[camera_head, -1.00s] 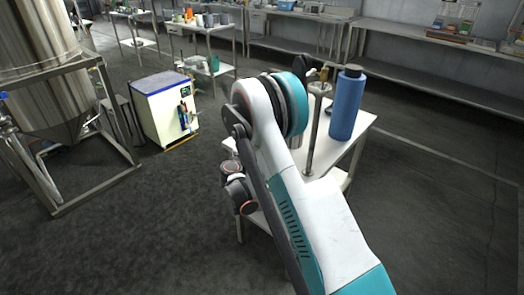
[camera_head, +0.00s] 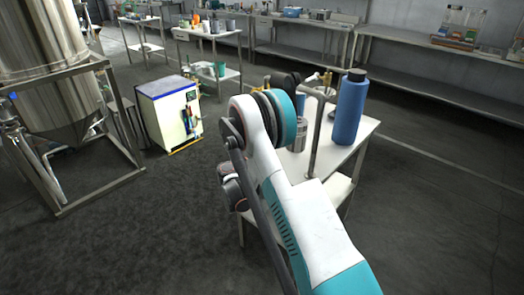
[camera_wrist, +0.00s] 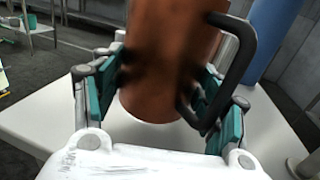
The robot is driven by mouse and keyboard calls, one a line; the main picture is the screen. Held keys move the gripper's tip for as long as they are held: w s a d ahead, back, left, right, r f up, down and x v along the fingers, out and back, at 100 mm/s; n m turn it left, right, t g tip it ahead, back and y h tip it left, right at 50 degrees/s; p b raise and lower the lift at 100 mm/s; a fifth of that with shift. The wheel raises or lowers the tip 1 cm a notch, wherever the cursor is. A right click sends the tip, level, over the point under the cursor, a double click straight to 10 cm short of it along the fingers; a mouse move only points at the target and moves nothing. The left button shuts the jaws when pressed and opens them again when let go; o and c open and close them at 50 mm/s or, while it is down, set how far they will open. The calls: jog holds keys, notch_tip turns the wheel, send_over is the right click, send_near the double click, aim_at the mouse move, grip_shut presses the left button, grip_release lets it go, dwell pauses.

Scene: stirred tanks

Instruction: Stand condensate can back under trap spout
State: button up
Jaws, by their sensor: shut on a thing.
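A copper-brown can (camera_wrist: 165,35) with a black loop handle (camera_wrist: 240,70) fills the middle of the wrist view. It looks roughly upright, with its lower end above or at the white tabletop; contact is unclear. My gripper (camera_wrist: 157,82) is shut on its sides, with the handle to the right. In the head view my arm hides the gripper and the can. A metal post (camera_head: 316,135) with a brass fitting (camera_head: 326,79) at its top stands by the white table (camera_head: 338,152). I cannot make out the spout opening.
A tall blue bottle (camera_head: 348,110) stands on the table right of the post. A silver cylinder (camera_head: 298,136) stands between my arm and the post. A white cabinet (camera_head: 168,112) and a steel tank frame (camera_head: 95,180) stand left. Open floor lies between.

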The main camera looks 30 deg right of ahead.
jog(key=shift+f+b, duration=0.65)
jog(key=shift+f, duration=1.1)
jog(key=shift+f, duration=0.15)
jog(key=o, duration=1.2)
jog(key=shift+o, duration=0.2)
